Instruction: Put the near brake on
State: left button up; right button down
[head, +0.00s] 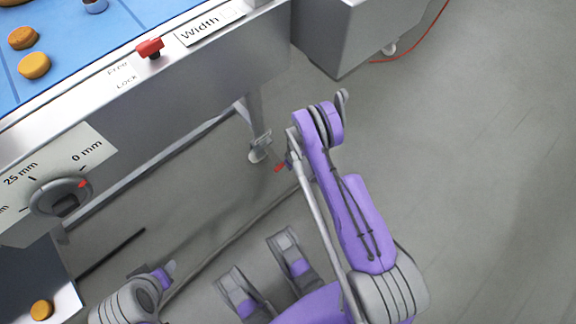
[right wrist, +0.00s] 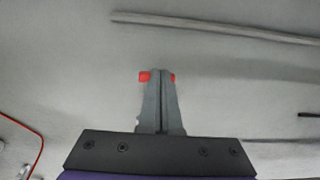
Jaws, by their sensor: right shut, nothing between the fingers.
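A small red pedal (head: 280,167) sticks out low beside the foot (head: 259,148) of the machine's near leg, just above the floor. In the right wrist view, red (right wrist: 145,76) shows on both sides of my right fingertips, which cover its middle. My right gripper (right wrist: 161,73) is shut and empty, lined up with the red part. I cannot tell if it touches. In the head view my right arm hides most of that gripper. Part of my left arm shows at the lower left, but its jaws do not show.
The steel machine (head: 205,75) with a blue belt (head: 75,38) fills the upper left. It carries a red knob (head: 150,48) and a dial (head: 60,197). The right floor is clear.

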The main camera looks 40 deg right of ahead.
pick_arm(q)
jog(key=shift+s+r, duration=0.15)
jog(key=shift+r, duration=0.25)
pick_arm(e)
jog(key=shift+s+d+r, duration=0.1)
jog(key=shift+s+r, duration=1.1)
jog(key=shift+r, duration=0.15)
jog(key=w+a+r+t, duration=0.1)
jog(key=a+r, duration=0.3)
jog(key=r, duration=0.9)
jog(key=w+a+r, duration=0.1)
jog(key=a+r, duration=0.3)
jog(key=r, duration=1)
jog(key=s+a+r+m+t, duration=0.1)
jog(key=s+a+r, duration=0.3)
jog(key=s+r, duration=0.4)
jog(key=s+a+r+t, duration=0.1)
jog(key=s+a+r, duration=0.2)
jog(key=s+r, duration=0.5)
pick_arm(q)
notch_tip(320, 180, up, 26)
jog(key=w+t+p, duration=0.1)
jog(key=p, duration=2.1)
jog(key=shift+f+p, duration=0.2)
jog(key=shift+p, duration=0.2)
pick_arm(e)
notch_tip(320, 180, up, 24)
jog(key=s, duration=0.1)
jog(key=shift+f+t, duration=0.25)
jog(key=shift+t, duration=0.15)
